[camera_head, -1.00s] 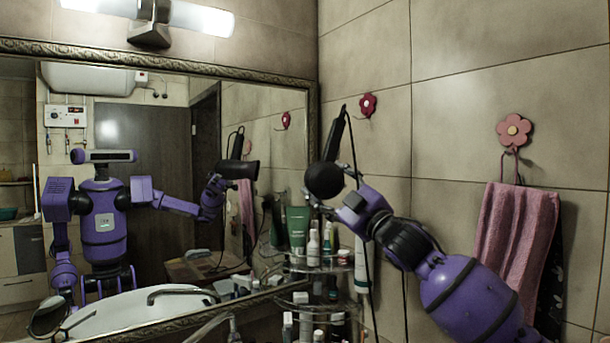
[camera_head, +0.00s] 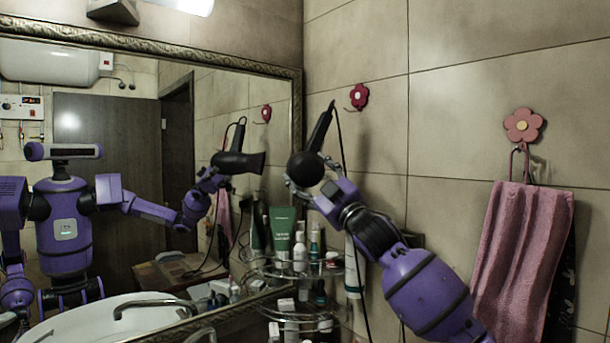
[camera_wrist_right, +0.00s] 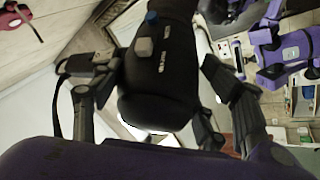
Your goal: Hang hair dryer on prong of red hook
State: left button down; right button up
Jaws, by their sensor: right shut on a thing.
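The black hair dryer (camera_head: 308,165) is held up in front of the tiled wall, its handle pointing up and its round end toward me. My right gripper (camera_head: 305,183) is shut on it from below. The dryer and the hook are apart in the picture. My left gripper is not directly in view.
A pink flower hook (camera_head: 523,126) holds a pink towel (camera_head: 525,250) at the right. A corner rack (camera_head: 305,272) with bottles and a green tube (camera_head: 283,233) stands below the dryer. A large mirror (camera_head: 130,130) fills the left and reflects me. A dark cord hangs down the wall.

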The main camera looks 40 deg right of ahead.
jog(key=d+f, duration=0.1)
jog(key=d, duration=0.5)
jog(key=shift+w+f, duration=0.15)
jog(key=shift+w, duration=0.05)
dwell(0.4)
dwell(0.6)
jog(key=o, duration=1.8)
notch_tip(320, 180, up, 10)
